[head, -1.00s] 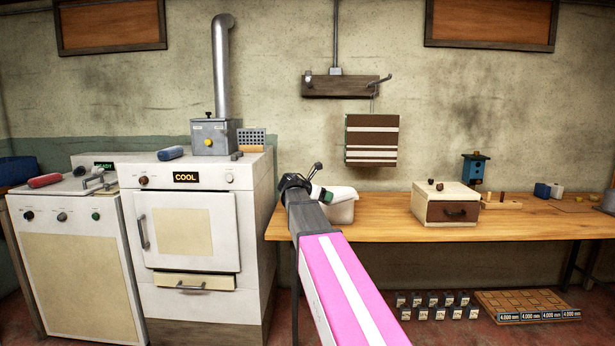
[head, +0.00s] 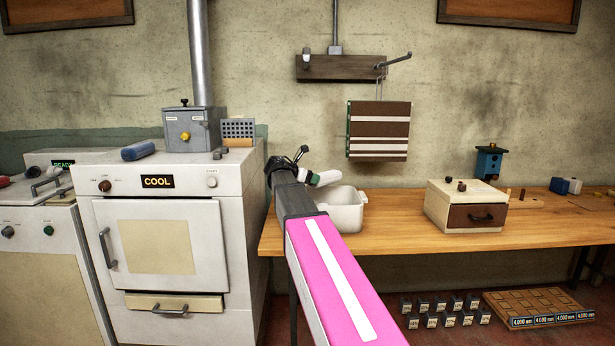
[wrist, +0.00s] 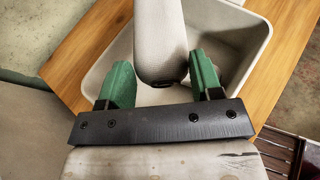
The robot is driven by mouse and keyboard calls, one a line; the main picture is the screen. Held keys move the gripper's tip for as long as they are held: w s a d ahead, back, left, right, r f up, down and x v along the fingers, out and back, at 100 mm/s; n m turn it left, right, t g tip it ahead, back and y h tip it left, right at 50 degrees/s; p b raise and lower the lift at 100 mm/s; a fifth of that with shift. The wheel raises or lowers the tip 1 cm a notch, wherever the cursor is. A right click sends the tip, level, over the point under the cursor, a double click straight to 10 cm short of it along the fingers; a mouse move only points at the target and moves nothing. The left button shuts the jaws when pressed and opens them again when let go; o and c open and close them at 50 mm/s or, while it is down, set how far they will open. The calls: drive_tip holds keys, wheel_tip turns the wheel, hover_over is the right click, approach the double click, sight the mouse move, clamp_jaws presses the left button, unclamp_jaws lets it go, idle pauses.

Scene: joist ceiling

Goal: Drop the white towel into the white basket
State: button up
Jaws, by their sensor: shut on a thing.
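The white towel (wrist: 159,40), rolled up, is between the green fingers of my gripper (wrist: 160,80) in the wrist view. My gripper is shut on it. In the head view the towel (head: 328,178) juts out to the right of my gripper (head: 312,180), by the rear left of the white basket (head: 346,216). The basket stands on the left end of the wooden table. In the wrist view the open basket (wrist: 257,42) lies beneath the towel, and its visible floor looks bare. My arm hides part of its left side in the head view.
A cream box with a brown drawer (head: 466,206) stands on the wooden table (head: 400,238), right of the basket. A white oven (head: 165,240) is close on the left. A striped cloth (head: 379,130) hangs on the wall behind. The table between basket and box is clear.

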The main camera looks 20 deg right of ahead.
drive_tip(key=shift+f, duration=2.85)
drive_tip(key=o, duration=1.1)
drive_tip(key=shift+c, duration=0.2)
drive_tip(key=v, duration=1.1)
drive_tip(key=shift+d+r, duration=0.1)
